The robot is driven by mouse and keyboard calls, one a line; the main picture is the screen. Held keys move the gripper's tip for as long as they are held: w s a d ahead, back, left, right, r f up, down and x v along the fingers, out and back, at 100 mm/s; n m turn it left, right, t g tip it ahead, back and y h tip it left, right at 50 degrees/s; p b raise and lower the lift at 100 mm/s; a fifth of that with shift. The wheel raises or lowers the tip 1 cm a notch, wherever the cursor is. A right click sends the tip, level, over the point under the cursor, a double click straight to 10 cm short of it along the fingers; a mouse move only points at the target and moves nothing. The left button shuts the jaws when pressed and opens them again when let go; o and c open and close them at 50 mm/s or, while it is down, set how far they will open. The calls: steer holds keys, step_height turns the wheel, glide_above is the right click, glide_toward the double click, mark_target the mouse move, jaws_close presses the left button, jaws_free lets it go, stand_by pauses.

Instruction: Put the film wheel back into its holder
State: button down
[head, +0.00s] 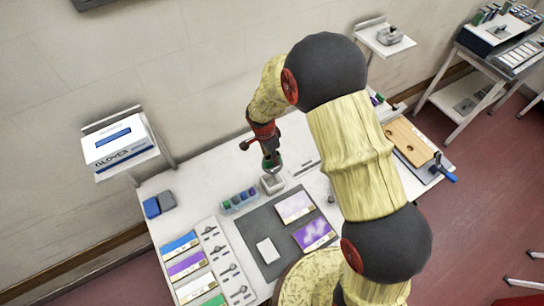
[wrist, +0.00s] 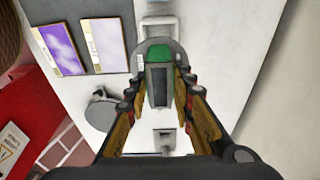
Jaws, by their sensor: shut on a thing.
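My gripper (head: 270,160) points down over the white table and is shut on a green and dark grey piece, which looks like the film wheel (head: 275,166). In the wrist view the wheel (wrist: 159,76) shows between the two fingers of my gripper (wrist: 160,90), green at its top and dark grey below. A small pale block, probably the holder (head: 271,184), stands on the table just below the wheel. I cannot tell whether the wheel touches it or sits in it. My fingers hide part of the wheel.
A dark mat (head: 257,224) with purple pictures lies in front. A row of coloured vials (head: 240,201) stands to the left of the pale block. A wooden board (head: 405,138) lies at the right end of the table. A glove box (head: 118,147) sits on a wall shelf.

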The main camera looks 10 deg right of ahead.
steer(key=shift+f+b, duration=4.35)
steer(key=shift+f, duration=0.3)
